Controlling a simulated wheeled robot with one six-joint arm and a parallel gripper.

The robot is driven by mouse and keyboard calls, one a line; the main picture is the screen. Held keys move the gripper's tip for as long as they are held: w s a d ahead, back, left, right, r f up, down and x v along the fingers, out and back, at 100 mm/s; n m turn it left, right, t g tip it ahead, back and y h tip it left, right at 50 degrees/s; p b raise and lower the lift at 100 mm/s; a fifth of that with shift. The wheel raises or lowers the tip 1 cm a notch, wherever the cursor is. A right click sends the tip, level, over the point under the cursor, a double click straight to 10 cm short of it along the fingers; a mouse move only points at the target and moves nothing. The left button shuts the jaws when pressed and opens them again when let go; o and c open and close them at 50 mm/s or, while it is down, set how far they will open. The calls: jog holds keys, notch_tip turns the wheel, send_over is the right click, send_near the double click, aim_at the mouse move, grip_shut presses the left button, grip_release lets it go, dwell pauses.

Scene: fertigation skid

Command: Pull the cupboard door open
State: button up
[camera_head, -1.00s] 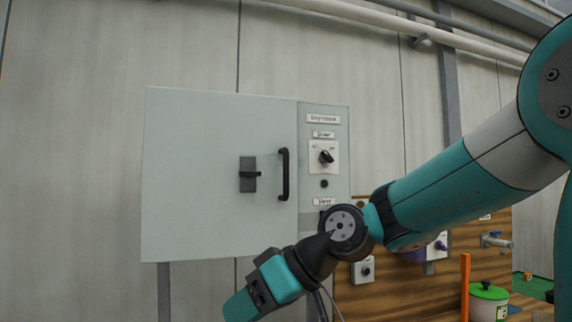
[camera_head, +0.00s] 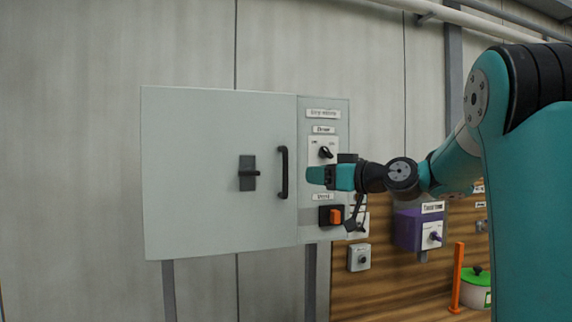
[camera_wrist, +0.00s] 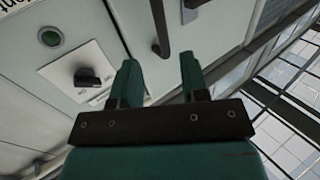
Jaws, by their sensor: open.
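The cupboard door (camera_head: 205,190) is a pale grey panel and looks shut. It has a black vertical bar handle (camera_head: 283,172) near its right edge and a black latch (camera_head: 248,173) left of the handle. My gripper (camera_head: 312,175) is just right of the handle, in front of the control panel, and does not hold it. In the wrist view my gripper (camera_wrist: 158,68) has two teal fingers apart with nothing between them. The handle (camera_wrist: 160,25) shows beyond the fingertips there, and the latch (camera_wrist: 190,8) is at the top.
The control panel (camera_head: 316,114) right of the door carries a black rotary switch (camera_head: 325,152) and an orange switch (camera_head: 336,216) close to my gripper. A purple box (camera_head: 407,228) hangs on the wooden board at right. The space left of the door is clear.

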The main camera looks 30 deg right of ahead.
aim_at(286, 190)
jog(key=p+x, duration=0.4)
jog(key=x, duration=0.5)
jog(key=shift+w, duration=0.2)
jog(key=shift+w+a, duration=0.15)
jog(key=shift+w, duration=0.15)
jog(key=shift+c, duration=0.5)
grip_shut()
